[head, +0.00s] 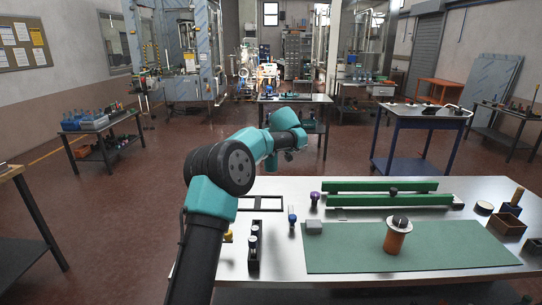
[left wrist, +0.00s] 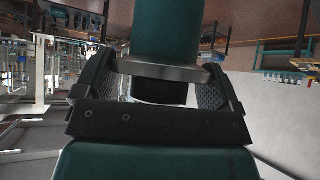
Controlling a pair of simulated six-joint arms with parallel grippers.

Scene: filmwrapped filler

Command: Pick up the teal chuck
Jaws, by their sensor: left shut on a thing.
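The teal chuck (left wrist: 167,30) shows in the left wrist view as a teal cylinder with a metal collar and a black end. My left gripper (left wrist: 160,84) is shut on it, with a dark finger on each side near the collar. The room behind shows it held in the air. The chuck's far end is cut off by the picture's edge. In the head view my left arm reaches up over the far left of the workbench; I cannot make out the fingers or the chuck there. My right gripper is not in view.
The workbench has a green mat (head: 350,250) with an orange-brown cylinder (head: 396,241) and a grey block (head: 314,227). Green rails (head: 390,202) lie behind. A dark open box (head: 509,223) sits at the right.

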